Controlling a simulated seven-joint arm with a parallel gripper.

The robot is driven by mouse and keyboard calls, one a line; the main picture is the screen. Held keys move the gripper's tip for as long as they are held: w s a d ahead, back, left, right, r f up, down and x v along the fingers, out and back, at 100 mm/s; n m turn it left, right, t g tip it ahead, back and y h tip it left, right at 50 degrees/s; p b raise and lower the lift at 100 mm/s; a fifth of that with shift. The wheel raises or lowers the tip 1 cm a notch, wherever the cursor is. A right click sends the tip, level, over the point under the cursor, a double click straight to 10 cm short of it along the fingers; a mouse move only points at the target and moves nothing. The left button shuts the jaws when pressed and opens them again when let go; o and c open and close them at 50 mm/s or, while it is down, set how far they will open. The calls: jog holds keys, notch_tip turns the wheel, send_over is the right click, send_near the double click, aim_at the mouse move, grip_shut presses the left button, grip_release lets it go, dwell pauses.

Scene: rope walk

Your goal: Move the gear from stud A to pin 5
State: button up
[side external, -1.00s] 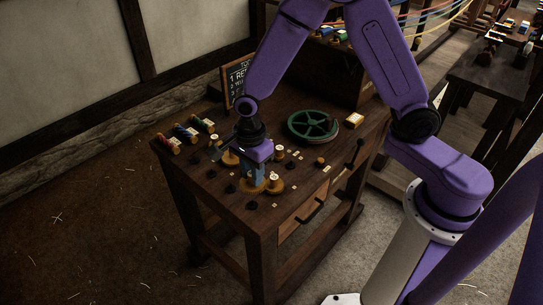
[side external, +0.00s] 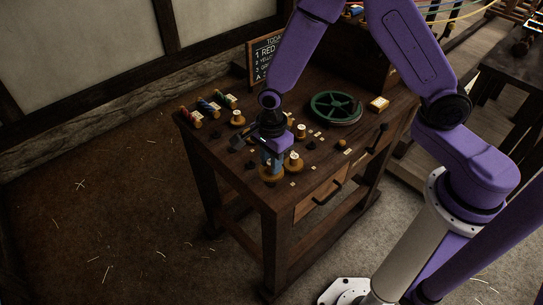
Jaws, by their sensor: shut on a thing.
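My gripper (side external: 271,166) points down at the front left of the dark wooden bench. It is shut on an amber gear (side external: 270,175), seen just under its fingers, low over the bench top. The fingers and wrist cover much of this gear, and I cannot tell whether it touches the bench or a pin. Another amber gear with a pale top (side external: 293,162) stands close to its right. Labels for stud A and pin 5 are too small to read.
More pale-topped pieces stand at the back left (side external: 238,118) and right of my wrist (side external: 299,131). A green spoked wheel (side external: 334,94) lies behind. Colored spools (side external: 206,108) line the left edge. A chalkboard (side external: 264,60) stands at the back. Small dark pegs dot the bench top (side external: 225,143).

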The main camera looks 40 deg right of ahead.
jog(key=shift+f, duration=1.25)
jog(key=shift+f, duration=0.6)
dwell(0.5)
jog(key=o, duration=1)
jog(key=shift+o, duration=0.2)
jog(key=shift+r, duration=4)
